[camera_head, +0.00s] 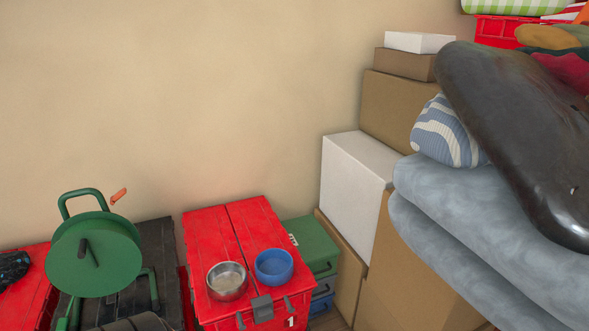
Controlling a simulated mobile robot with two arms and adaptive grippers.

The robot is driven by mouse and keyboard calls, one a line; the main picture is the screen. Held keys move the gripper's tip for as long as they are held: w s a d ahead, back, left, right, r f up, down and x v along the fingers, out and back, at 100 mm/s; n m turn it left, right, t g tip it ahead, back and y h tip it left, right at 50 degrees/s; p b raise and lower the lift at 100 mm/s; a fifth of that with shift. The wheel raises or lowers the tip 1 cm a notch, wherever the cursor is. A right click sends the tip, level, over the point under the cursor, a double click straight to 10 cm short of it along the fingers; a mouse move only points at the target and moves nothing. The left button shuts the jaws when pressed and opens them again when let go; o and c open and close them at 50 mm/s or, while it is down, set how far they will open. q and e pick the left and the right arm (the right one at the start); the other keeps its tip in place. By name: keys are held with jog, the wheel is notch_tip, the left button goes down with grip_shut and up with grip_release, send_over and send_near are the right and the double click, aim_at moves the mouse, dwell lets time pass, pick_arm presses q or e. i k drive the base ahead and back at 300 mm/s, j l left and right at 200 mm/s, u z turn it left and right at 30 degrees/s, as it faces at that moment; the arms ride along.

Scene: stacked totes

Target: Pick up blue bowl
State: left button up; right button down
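The blue bowl (274,267) sits upright, open side up, on the lid of a red tote (221,239) in the lower middle of the head view. It looks empty. A silver metal bowl (227,281) stands just to its left on the same lid, very close to it. The tote has a dark latch (262,308) at its front edge, below the two bowls. Neither of my grippers can be made out in this view.
A green cable reel (95,255) stands left on a dark tote. A green case (311,244) is right of the red tote. White and brown boxes (352,172) and folded grey bedding (470,215) fill the right. The lid behind the bowls is clear.

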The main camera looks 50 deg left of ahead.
aim_at(274, 267)
jog(key=u, duration=1.7)
jog(key=i+l+u, duration=0.35)
jog(key=i+l, duration=0.2)
jog(key=u, duration=1.3)
